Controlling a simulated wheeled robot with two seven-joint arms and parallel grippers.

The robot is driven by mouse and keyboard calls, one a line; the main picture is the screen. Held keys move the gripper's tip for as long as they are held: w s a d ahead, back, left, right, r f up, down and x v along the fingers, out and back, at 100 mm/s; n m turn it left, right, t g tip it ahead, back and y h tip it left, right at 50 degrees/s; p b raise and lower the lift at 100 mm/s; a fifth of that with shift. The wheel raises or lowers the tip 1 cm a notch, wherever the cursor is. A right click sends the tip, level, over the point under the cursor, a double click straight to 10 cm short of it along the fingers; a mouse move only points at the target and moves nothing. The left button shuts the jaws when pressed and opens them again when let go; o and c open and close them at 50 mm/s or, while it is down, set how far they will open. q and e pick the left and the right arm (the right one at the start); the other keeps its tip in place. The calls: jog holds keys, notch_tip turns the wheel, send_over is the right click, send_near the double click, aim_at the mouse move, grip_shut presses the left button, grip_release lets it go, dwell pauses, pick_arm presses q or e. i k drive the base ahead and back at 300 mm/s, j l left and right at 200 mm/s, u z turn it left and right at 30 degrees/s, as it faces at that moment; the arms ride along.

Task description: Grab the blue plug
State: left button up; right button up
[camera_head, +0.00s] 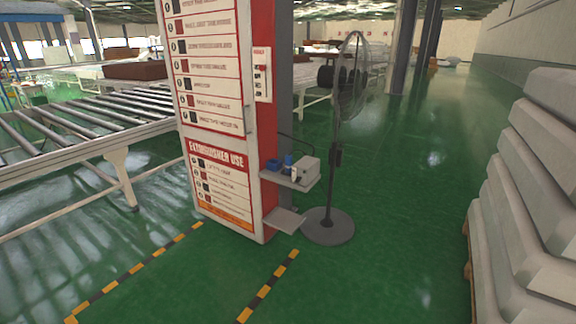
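Two small blue things sit on a small grey shelf (300,186) on the side of the red and white extinguisher cabinet. One blue thing (273,165) is low and lies towards the back left of the shelf. The other blue thing (288,159) is upright, near a white item. Both are too small to tell which is a plug. A pale grey box (306,168) stands on the shelf to their right. Neither of my grippers is in view.
A standing fan (328,226) is right of the cabinet (222,110). A lower grey plate (284,220) juts out below the shelf. A roller conveyor (85,130) runs left. Stacked grey mattresses (530,200) line the right. Green floor (400,250) is clear between.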

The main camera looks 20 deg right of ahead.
aim_at(288, 158)
jog(key=i+l, duration=0.15)
jog(key=l, duration=0.2)
jog(key=i+l, duration=0.15)
jog(key=l, duration=0.2)
jog(key=i+l, duration=0.15)
jog(key=l, duration=0.15)
jog(key=i+l, duration=0.2)
jog(key=l, duration=0.15)
jog(key=i+l, duration=0.15)
jog(key=l, duration=0.2)
